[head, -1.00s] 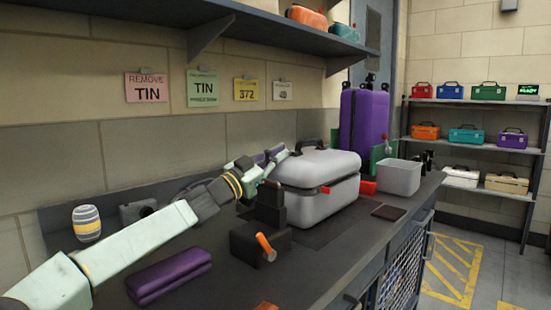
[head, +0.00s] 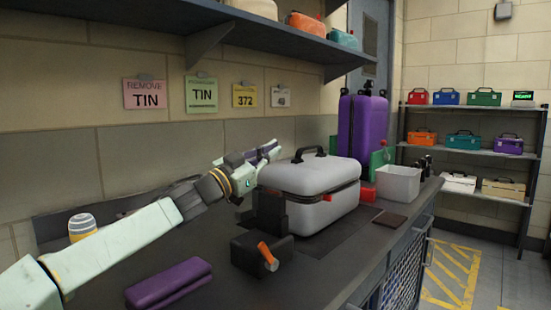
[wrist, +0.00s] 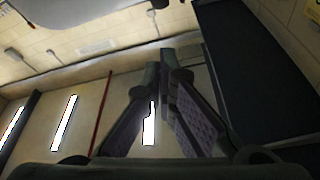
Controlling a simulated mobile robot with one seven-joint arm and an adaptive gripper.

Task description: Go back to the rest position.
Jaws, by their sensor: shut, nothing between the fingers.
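My gripper (head: 274,149) is in the head view, raised behind the upper left edge of a closed grey case (head: 320,180) on the counter. It looks apart from the case, though the view does not settle the gap. In the wrist view the two fingers (wrist: 165,62) come together at their tips with nothing between them. That view points at the ceiling, a wall and bright lights. My pale green arm reaches across the counter from the lower left.
A black block with an orange handle (head: 268,258) and a purple case (head: 168,283) lie on the counter (head: 215,270). A striped jar (head: 82,224) is partly behind my arm. A shelf (head: 200,22) overhangs the back. A grey bin (head: 398,184) stands right, beside a purple suitcase (head: 361,140).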

